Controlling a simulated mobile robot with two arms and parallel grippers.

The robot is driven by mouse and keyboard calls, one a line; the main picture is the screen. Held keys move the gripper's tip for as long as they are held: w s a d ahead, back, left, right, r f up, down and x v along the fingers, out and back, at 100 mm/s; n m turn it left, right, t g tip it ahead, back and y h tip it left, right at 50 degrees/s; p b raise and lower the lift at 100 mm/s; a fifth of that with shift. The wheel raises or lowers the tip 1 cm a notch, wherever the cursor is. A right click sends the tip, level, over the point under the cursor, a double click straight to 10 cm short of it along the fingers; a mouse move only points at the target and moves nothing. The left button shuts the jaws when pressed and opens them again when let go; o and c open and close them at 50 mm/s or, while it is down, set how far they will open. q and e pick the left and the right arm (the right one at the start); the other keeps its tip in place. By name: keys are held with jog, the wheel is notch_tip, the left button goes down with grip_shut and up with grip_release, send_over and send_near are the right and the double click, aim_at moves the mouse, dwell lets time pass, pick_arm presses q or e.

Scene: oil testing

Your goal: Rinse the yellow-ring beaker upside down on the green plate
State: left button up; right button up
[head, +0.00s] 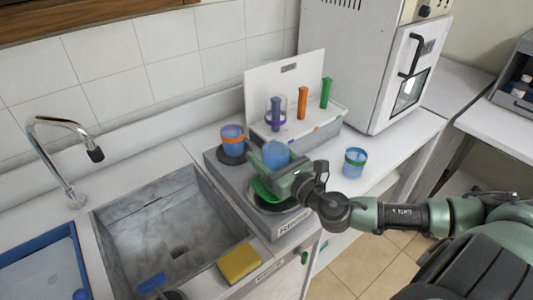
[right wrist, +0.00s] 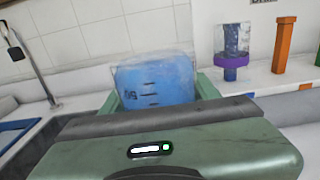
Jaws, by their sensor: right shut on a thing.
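My right gripper (head: 283,180) is shut on a clear beaker with blue in it (head: 276,154), over the rinser unit. The beaker stands above the fingers. In the right wrist view the beaker (right wrist: 156,85) shows dark measuring marks, and the jaws hide its lower part. No yellow ring can be seen on it. The green plate (head: 262,190) lies on the rinser (head: 285,224), just under and left of the gripper, partly covered by it. I cannot tell whether the beaker touches the plate. My left gripper is not in view.
An orange-ring beaker (head: 232,142) stands on a dark round pad behind left. A purple-ring beaker (head: 276,112) is on a rack peg; orange (head: 302,102) and green pegs (head: 326,92) are bare. A green-ring beaker (head: 354,163) stands right. The sink (head: 140,232) and yellow sponge (head: 238,263) are left.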

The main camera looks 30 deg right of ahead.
jog(key=shift+f+b, duration=0.75)
jog(key=shift+f, duration=0.15)
jog(key=shift+r, duration=0.15)
dwell(1.6)
notch_tip(320, 180, up, 6)
jog(key=p, duration=0.6)
jog(key=shift+r, duration=0.2)
